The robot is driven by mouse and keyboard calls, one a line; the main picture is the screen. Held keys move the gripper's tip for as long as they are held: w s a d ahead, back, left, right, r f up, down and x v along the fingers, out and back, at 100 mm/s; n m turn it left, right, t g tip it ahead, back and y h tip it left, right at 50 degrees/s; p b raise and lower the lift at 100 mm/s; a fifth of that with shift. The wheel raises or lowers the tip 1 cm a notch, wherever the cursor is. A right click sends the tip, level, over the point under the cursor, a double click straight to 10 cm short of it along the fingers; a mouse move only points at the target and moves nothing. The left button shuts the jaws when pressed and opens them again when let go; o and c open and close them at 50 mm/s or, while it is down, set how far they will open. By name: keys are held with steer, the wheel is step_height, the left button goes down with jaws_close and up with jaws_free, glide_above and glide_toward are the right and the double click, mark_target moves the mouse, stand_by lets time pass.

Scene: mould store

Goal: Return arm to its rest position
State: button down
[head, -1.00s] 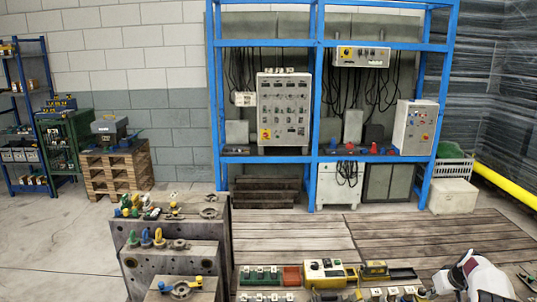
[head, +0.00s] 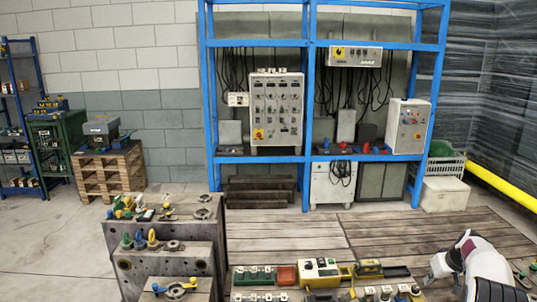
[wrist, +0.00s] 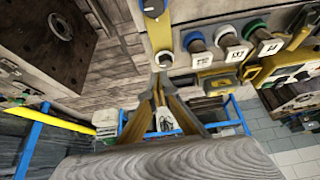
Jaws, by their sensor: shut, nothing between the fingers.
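My arm's white and dark end part (head: 478,265) is at the lower right of the head view, above the right end of the bench of yellow and green devices. My gripper's fingers are not clear in that view. In the wrist view my gripper (wrist: 158,84) shows its two slim fingers meeting at their tips, with nothing held.
Heavy steel mould blocks (head: 165,262) stand at the lower left. A blue rack (head: 308,110) with control boxes stands behind a wooden floor platform (head: 400,235). A yellow pipe (head: 502,187) runs along the right. The grey floor at far left is clear.

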steer(key=shift+a+r, duration=0.1)
steer(key=s+a+r, duration=0.4)
steer(key=a+r, duration=0.6)
steer(key=r, duration=0.2)
steer(key=s+a+r, duration=0.4)
steer(key=a+r, duration=0.5)
steer(key=r, duration=0.2)
steer(key=s+a+r, duration=0.4)
steer(key=s+a, duration=0.2)
steer(key=s, duration=0.1)
steer(key=s+a+r, duration=0.4)
steer(key=s+a, duration=0.2)
steer(key=s, duration=0.2)
steer(key=s+a+f, duration=0.1)
steer(key=s+a, duration=0.1)
steer(key=s, duration=0.6)
steer(key=s+a+f, duration=0.2)
steer(key=s+a, duration=0.1)
steer(key=s, duration=0.6)
steer(key=s+a+f, duration=0.2)
steer(key=s+a, duration=0.1)
steer(key=s, duration=0.5)
steer(key=shift+s+f, duration=0.25)
steer(key=shift+s, duration=0.15)
